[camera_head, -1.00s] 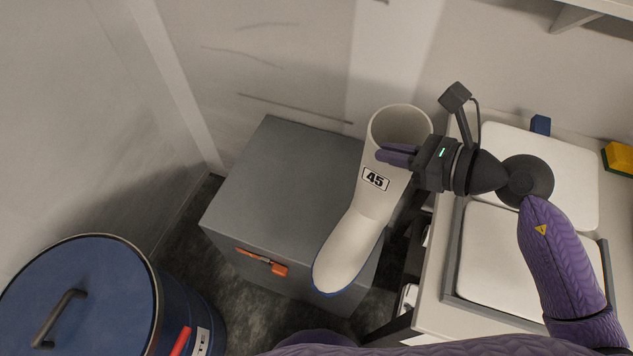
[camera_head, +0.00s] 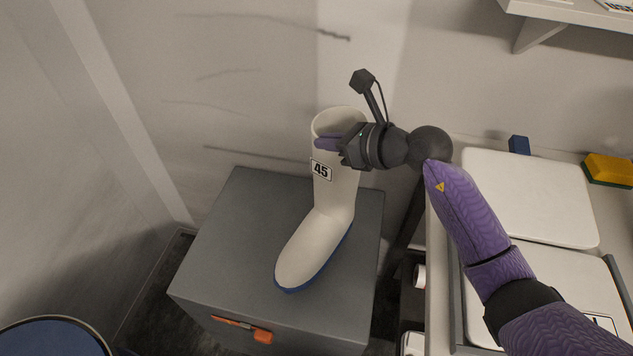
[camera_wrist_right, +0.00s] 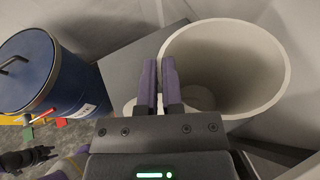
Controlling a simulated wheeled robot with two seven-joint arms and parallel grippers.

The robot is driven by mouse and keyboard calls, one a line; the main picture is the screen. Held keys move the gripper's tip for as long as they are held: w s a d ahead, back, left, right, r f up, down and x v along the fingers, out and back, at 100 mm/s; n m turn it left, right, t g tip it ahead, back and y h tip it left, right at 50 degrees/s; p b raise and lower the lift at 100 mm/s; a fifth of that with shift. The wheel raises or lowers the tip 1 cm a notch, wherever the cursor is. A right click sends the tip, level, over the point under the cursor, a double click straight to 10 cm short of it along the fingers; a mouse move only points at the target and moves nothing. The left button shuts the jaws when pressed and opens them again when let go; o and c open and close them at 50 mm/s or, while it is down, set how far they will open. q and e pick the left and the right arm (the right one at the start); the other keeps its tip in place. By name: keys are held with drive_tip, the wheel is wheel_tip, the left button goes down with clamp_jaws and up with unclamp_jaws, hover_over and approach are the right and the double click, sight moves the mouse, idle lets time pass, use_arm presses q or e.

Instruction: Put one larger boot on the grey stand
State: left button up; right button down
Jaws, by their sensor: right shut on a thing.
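A white boot (camera_head: 316,235) with a blue sole and a "45" label stands upright over the grey stand (camera_head: 235,230), toe toward the front left. I cannot tell whether its sole touches the top. My right gripper (camera_head: 324,143) is shut on the boot's shaft near the top opening. The right wrist view shows the boot's open top (camera_wrist_right: 240,70) beside the fingers (camera_wrist_right: 158,70), with the stand (camera_wrist_right: 128,62) beyond. My left gripper (camera_wrist_right: 40,156) seems to show small and dark at the lower left of that view; its jaws are unclear.
A blue drum (camera_head: 50,338) stands at the front left. An orange-handled tool (camera_head: 245,329) is on the stand's front face. A wall is close behind.

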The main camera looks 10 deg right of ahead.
use_arm(q)
drive_tip(key=shift+s+a+f+b, duration=0.35)
drive_tip(key=shift+a+f+b, duration=0.05)
drive_tip(key=shift+f+b, duration=0.1)
drive_tip(key=shift+s+a+f+b, duration=0.3)
drive_tip(key=shift+a+f+b, duration=0.1)
drive_tip(key=shift+f, duration=0.1)
use_arm(e)
wheel_tip(320, 180, down, 5)
drive_tip(key=shift+r, duration=0.1)
drive_tip(key=shift+f, duration=0.2)
drive_tip(key=c, duration=0.8)
unclamp_jaws()
use_arm(q)
drive_tip(key=shift+d, duration=0.15)
